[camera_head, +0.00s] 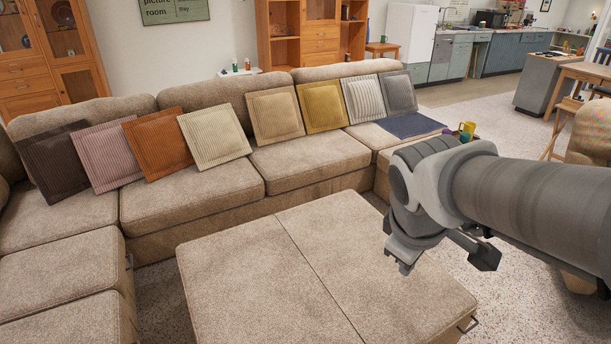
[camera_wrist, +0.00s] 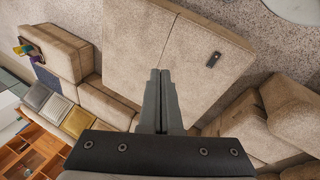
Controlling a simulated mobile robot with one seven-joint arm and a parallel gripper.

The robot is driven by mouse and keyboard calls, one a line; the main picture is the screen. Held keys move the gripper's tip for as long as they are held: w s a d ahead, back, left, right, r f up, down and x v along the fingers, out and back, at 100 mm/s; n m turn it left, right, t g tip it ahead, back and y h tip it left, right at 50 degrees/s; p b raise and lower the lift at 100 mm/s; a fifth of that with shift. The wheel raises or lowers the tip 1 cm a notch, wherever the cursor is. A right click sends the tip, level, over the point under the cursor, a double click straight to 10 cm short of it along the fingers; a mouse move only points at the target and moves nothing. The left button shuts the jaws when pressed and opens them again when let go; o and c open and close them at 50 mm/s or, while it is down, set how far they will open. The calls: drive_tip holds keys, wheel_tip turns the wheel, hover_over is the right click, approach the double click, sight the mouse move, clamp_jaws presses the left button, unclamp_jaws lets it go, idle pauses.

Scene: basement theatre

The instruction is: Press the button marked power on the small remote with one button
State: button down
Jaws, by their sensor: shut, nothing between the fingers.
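A small dark remote (camera_wrist: 213,59) lies on the beige ottoman (camera_wrist: 128,45), on the right half in the wrist view. A small lighter spot shows on it, but no marking can be read. I do not see it in the head view. My gripper (camera_wrist: 160,74) is shut and empty, its two fingers side by side. In the wrist view the fingertips are to the left of the remote in the picture. In the head view my gripper (camera_head: 404,265) is over the right part of the ottoman (camera_head: 290,270), apparently above its top.
A sectional sofa (camera_head: 200,195) with a row of cushions runs behind the ottoman, and another section (camera_head: 60,285) stands at left. The ottoman top around the remote is clear.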

drive_tip(key=w+a+f+n+g+b, duration=0.1)
drive_tip(key=w+a+f+n+b, duration=0.15)
drive_tip(key=f+n, duration=0.45)
drive_tip(key=w+a+f+n+b, duration=0.2)
drive_tip(key=w+a+f+n, duration=0.25)
drive_tip(key=f, duration=0.45)
drive_tip(key=w+a+f+n+g+b, duration=0.1)
drive_tip(key=w+a+f+n+b, duration=0.15)
drive_tip(key=f+n, duration=0.45)
drive_tip(key=s+a+f+n+b, duration=0.1)
drive_tip(key=a+f+n, duration=0.3)
drive_tip(key=f, duration=0.5)
drive_tip(key=s+a+f+n+g+y+b, duration=0.1)
drive_tip(key=a+f+n+b, duration=0.1)
drive_tip(key=a+f+n, duration=0.3)
drive_tip(key=a+f+n+g+y+b, duration=0.1)
drive_tip(key=a+f+n, duration=0.3)
drive_tip(key=f, duration=0.9)
drive_tip(key=shift+s+a+f+n+b, duration=0.3)
drive_tip(key=shift+s+f+n+b, duration=0.1)
drive_tip(key=shift+n+b, duration=0.4)
wheel_tip(320, 180, down, 14)
drive_tip(key=b, duration=0.5)
drive_tip(key=shift+b, duration=0.35)
